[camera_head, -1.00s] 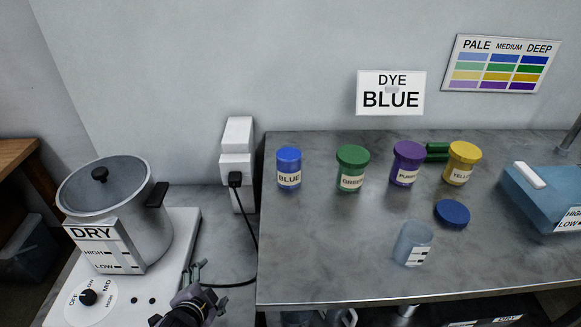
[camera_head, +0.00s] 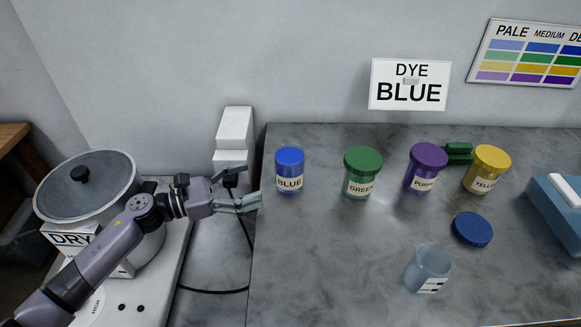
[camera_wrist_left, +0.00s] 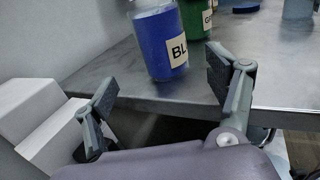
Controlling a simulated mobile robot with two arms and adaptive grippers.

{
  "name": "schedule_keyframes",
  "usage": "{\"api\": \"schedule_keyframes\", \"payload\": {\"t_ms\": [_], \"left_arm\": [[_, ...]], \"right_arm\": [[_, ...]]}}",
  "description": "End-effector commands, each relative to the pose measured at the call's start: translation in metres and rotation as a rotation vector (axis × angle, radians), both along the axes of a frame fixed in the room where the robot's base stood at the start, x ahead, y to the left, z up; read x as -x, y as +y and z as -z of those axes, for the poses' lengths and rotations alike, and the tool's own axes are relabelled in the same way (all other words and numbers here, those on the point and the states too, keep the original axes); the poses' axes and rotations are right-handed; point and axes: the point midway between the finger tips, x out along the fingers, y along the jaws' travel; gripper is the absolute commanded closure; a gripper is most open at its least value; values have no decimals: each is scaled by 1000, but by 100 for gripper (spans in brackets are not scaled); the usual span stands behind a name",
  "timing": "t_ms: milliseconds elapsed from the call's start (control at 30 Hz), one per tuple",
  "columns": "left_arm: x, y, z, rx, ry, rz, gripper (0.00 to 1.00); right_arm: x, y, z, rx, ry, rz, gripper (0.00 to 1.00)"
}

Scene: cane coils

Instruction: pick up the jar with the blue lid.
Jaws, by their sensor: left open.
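The jar with the blue lid (camera_head: 289,170), labelled BLUE, stands upright near the left edge of the grey table (camera_head: 330,260). It also shows ahead of the fingers in the left wrist view (camera_wrist_left: 158,42), where its top is cut off. My left gripper (camera_head: 248,187) is open and empty, just left of the jar and apart from it. In the left wrist view the jar lies between and beyond the two fingertips (camera_wrist_left: 158,80). My right gripper is not in view.
Green (camera_head: 362,172), purple (camera_head: 426,167) and yellow (camera_head: 487,170) jars stand to the right. A loose blue lid (camera_head: 472,229) and a clear cup (camera_head: 428,268) are nearer. A pot (camera_head: 85,185) and white wall boxes (camera_head: 233,135) are left. The table's front left is clear.

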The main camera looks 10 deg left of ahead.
Motion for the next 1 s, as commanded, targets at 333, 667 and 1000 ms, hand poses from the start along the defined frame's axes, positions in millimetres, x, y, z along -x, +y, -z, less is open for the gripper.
{"api": "schedule_keyframes", "payload": {"t_ms": [333,667,1000], "left_arm": [[-29,-42,-2,6,2,-1,21],[-50,-76,-5,9,2,-2,21],[-58,-87,-1,6,4,-3,21]], "right_arm": [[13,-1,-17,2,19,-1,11],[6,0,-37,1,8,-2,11],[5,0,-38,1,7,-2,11]]}}
